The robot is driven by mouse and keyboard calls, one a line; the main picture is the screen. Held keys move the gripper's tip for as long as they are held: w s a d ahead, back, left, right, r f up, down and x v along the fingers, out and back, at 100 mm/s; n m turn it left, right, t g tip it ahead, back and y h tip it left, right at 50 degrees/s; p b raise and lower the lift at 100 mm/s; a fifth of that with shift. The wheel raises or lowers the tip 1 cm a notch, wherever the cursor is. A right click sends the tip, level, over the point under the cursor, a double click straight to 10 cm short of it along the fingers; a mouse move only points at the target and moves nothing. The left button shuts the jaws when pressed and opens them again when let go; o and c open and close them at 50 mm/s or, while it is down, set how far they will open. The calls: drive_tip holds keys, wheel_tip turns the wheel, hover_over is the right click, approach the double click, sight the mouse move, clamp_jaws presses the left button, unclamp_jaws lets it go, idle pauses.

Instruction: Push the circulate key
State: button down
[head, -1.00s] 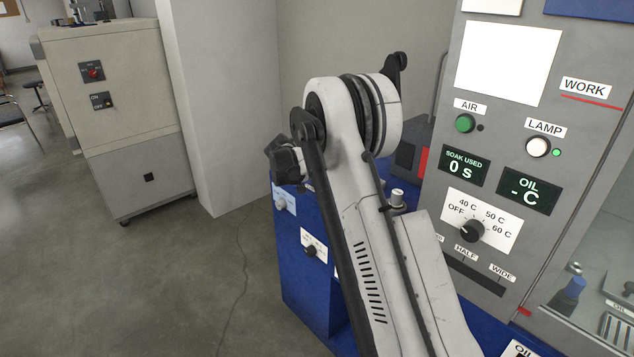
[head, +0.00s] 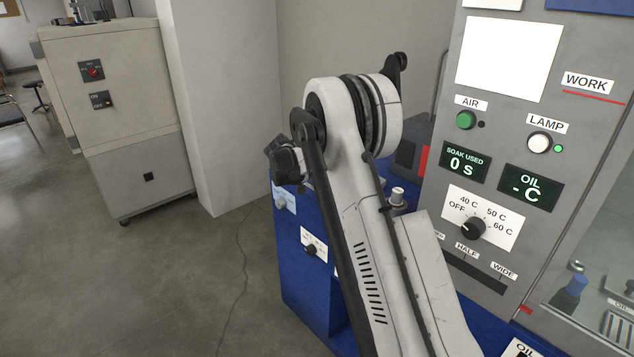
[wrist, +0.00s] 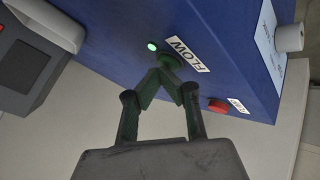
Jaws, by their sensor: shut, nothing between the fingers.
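In the wrist view a round green key (wrist: 172,61) sits on the face of a blue cabinet (wrist: 220,32), beside a white label reading FLOW (wrist: 188,54). A small lit green lamp (wrist: 152,46) is just next to it. No label reading "circulate" can be read. My gripper (wrist: 160,72) is shut and empty. Its joined fingertips are right at the green key and overlap its lower edge. I cannot tell whether they touch or press it. In the head view my arm hides the gripper and the key.
A red button (wrist: 217,106) with a small label is on the same blue face, to the right of my fingers. A pale knob (wrist: 289,38) projects at the far right. In the head view a grey control panel (head: 440,207) stands right of my arm; open floor (head: 180,290) lies left.

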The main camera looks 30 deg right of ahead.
idle(0.5)
drive_tip(key=shift+r, duration=0.4)
drive_tip(key=shift+r+p, duration=1.15)
drive_tip(key=shift+r, duration=1.75)
